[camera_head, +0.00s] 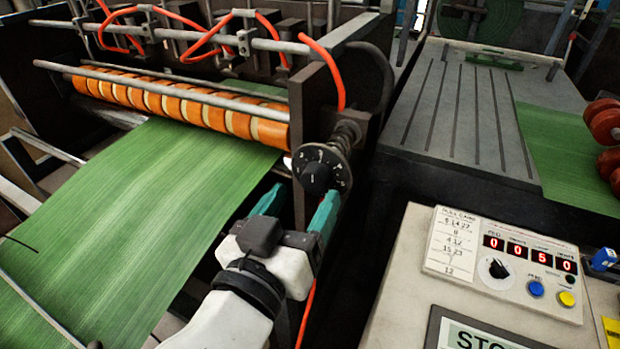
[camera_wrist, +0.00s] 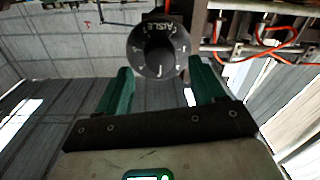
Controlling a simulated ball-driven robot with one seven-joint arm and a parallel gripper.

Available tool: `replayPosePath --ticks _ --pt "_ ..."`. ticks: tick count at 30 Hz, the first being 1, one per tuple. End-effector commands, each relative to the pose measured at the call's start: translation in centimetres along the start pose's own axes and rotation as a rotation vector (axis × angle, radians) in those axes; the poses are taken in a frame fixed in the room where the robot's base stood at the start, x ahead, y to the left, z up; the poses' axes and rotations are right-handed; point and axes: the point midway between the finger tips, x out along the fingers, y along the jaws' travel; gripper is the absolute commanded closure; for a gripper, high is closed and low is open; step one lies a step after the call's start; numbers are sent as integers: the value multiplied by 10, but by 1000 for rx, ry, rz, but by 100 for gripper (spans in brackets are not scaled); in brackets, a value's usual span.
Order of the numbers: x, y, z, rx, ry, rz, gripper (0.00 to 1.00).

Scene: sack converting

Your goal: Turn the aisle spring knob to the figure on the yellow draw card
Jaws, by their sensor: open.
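The aisle spring knob (camera_head: 316,178) is a round black knob with a white pointer line and a pale-marked dial, on the end of the roller frame. In the wrist view the knob (camera_wrist: 158,52) shows the word AISLE, upside down. My gripper (camera_head: 305,193) is open, its two teal fingers pointing at the knob from the front. In the wrist view the fingers (camera_wrist: 162,78) stand left and right of the knob, and nothing is seen between them but the knob; contact cannot be told. A yellow piece (camera_head: 611,331), cut off at the right edge, may be the draw card; no figure is readable.
A control panel (camera_head: 505,262) shows red digits 0050, a black knob and blue and yellow buttons. A white handwritten card (camera_head: 455,243) is on its left. Green web (camera_head: 150,190) runs under orange rollers (camera_head: 180,103). Red hoses (camera_head: 200,42) hang above. A slotted grey table (camera_head: 460,110) stands behind.

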Motion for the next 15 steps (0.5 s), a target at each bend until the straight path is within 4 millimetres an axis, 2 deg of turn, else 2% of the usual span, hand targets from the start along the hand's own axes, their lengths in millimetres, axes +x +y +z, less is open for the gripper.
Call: replayPosePath --ticks 3,6,15 --pt "17 1 -2 -1 -2 2 32" --pt "26 0 -1 -1 -1 1 32" --pt "33 0 0 1 0 -1 32"
